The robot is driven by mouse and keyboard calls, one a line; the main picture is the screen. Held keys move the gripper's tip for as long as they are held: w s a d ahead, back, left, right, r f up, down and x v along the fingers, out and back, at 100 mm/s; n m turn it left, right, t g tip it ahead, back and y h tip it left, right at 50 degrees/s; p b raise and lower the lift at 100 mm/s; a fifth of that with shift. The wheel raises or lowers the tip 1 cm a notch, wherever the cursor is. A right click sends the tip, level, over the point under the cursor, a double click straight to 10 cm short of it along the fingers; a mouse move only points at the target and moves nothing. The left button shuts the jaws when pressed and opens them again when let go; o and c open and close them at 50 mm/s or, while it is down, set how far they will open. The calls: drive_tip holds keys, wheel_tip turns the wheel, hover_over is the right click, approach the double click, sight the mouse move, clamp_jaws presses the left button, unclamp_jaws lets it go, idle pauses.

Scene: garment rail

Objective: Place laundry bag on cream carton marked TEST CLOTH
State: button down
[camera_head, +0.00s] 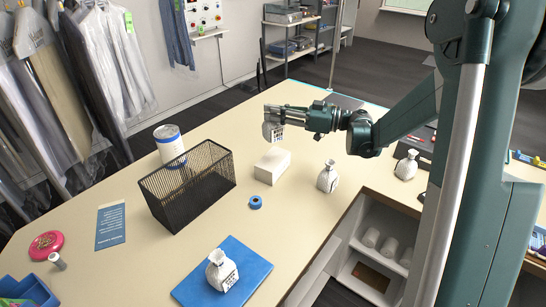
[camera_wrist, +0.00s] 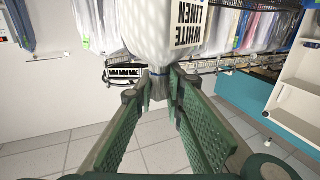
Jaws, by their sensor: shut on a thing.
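My gripper (camera_head: 272,114) is shut on a white laundry bag (camera_head: 271,132) and holds it up in the air. In the wrist view my gripper's green fingers (camera_wrist: 160,82) pinch the bag's narrow neck, and the bag (camera_wrist: 165,28) shows the words "WHITE LINEN". The cream carton (camera_head: 272,167) stands on the table below the held bag in the head view, apart from it. Its top looks bare. I cannot read any marking on it. I cannot tell whether the bag is straight above the carton.
Similar white bags stand right of the carton (camera_head: 327,178), on a blue mat (camera_head: 254,262) and at the far right (camera_head: 406,166). A black wire basket (camera_head: 187,187), a white tin (camera_head: 169,143) and blue tape (camera_head: 255,202) are left of or in front of the carton. Bagged garments hang at left.

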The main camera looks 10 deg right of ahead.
sight(273, 125)
drive_tip(key=shift+w, duration=0.3)
drive_tip(key=shift+f+b, duration=0.45)
drive_tip(key=shift+f, duration=2.65)
drive_tip(key=shift+f+b, duration=0.3)
drive_tip(key=shift+f, duration=1.6)
drive_tip(key=shift+f, duration=0.15)
drive_tip(key=c, duration=2.4)
unclamp_jaws()
